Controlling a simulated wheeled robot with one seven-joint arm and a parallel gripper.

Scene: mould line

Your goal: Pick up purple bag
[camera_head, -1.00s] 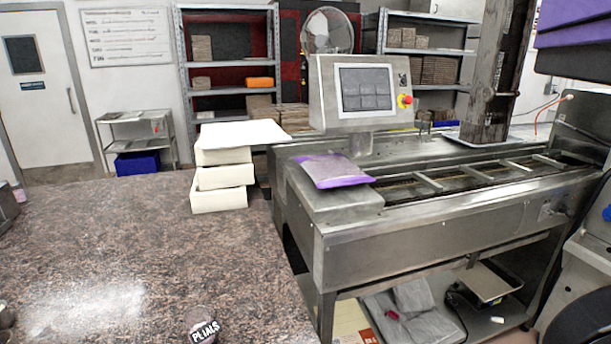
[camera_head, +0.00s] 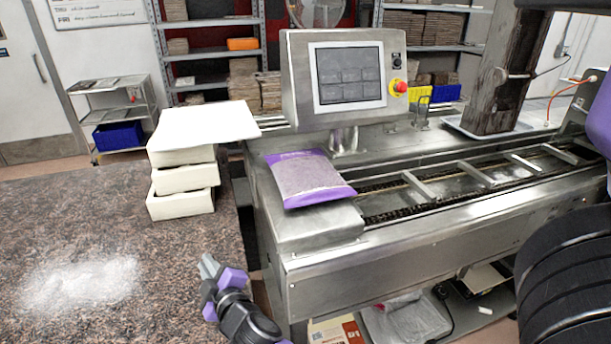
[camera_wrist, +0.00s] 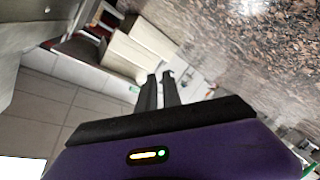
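The purple bag (camera_head: 308,178), a clear-fronted pouch with purple ends and pale contents, lies flat on the left end of the steel machine, below its screen. My gripper (camera_head: 207,266) is at the lower middle of the head view, beside the granite counter's right edge. It is to the left of the bag, nearer the camera and apart from it. In the wrist view, my gripper's two dark fingers (camera_wrist: 160,78) are close together with nothing seen between them. The bag cannot be made out in the wrist view.
A stack of white boxes (camera_head: 182,187) stands on the granite counter (camera_head: 60,235), left of the bag. The machine's control screen (camera_head: 348,76) rises behind the bag. A slatted conveyor (camera_head: 440,190) runs to the right. The counter's front is mostly clear.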

